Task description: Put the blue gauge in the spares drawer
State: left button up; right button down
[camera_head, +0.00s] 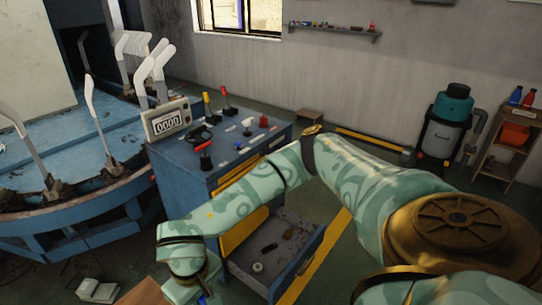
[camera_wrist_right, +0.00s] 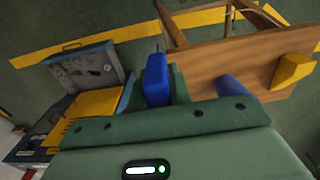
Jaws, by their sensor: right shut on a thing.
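My right gripper (camera_wrist_right: 172,88) is shut on the blue gauge (camera_wrist_right: 156,76), which stands up past the green jaw in the right wrist view. Its lower part is hidden. In the head view the right arm reaches down in front of the cabinet; its gripper is mostly cut off by the bottom edge. The open drawer (camera_head: 300,262), which I take for the spares drawer, juts from the cabinet's lower front with several small parts inside. It also shows in the right wrist view (camera_wrist_right: 122,68), left of the gauge and apart from it. My left gripper is not in view.
A wooden stool (camera_wrist_right: 215,60) lies below the gripper, with a yellow block (camera_wrist_right: 292,71) and a blue cylinder (camera_wrist_right: 232,87) at its top. The blue cabinet (camera_head: 185,190) carries tools and a counter box (camera_head: 166,121). A blue machine (camera_head: 60,185) stands left. Floor right of the drawer looks clear.

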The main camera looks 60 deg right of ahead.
aim_at(292, 251)
jog(key=l+u, duration=0.2)
jog(key=l, duration=1.6)
jog(key=l+u, duration=0.2)
jog(key=l, duration=1.65)
